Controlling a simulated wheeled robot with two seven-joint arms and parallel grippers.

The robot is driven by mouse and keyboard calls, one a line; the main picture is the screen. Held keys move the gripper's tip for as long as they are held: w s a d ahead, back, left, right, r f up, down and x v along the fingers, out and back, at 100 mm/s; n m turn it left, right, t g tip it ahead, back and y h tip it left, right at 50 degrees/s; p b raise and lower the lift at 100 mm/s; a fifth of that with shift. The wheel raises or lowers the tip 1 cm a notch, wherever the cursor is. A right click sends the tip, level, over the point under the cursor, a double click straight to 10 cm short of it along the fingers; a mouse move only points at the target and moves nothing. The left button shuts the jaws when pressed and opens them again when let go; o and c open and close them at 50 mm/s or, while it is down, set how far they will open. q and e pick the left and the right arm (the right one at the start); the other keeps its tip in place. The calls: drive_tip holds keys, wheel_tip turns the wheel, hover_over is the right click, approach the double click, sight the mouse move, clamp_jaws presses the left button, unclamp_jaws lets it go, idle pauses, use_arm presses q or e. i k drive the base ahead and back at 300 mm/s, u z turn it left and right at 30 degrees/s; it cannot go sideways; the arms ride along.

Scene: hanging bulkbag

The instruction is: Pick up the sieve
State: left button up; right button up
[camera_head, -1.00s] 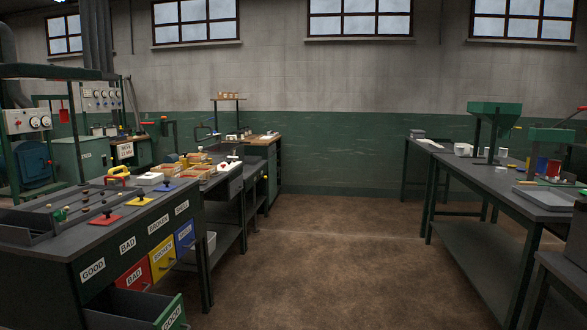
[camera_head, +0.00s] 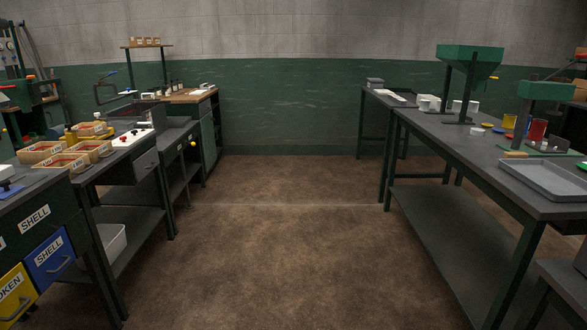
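I cannot make out a sieve for certain in this view. Neither of my grippers is in view. On the right workbench (camera_head: 432,128) stand a green hopper (camera_head: 470,58) on legs, white cups (camera_head: 428,103), a red cup (camera_head: 537,130) and a shallow grey tray (camera_head: 545,178) near the front edge. On the left bench are several labelled wooden boxes (camera_head: 42,152) and a white panel with red knobs (camera_head: 133,137).
A wide aisle of bare brown floor (camera_head: 290,240) runs between the benches to the green wall (camera_head: 290,110). A blue drawer (camera_head: 50,258) and a yellow drawer (camera_head: 15,292) face the aisle at left. A white bin (camera_head: 110,246) sits on a lower shelf.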

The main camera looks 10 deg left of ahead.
sight(87, 130)
drive_tip(key=u, duration=0.1)
drive_tip(key=i, duration=2.75)
drive_tip(key=u, duration=0.65)
drive_tip(key=i, duration=2.2)
drive_tip(key=u, duration=2.15)
drive_tip(key=i, duration=1.3)
drive_tip(key=u, duration=0.9)
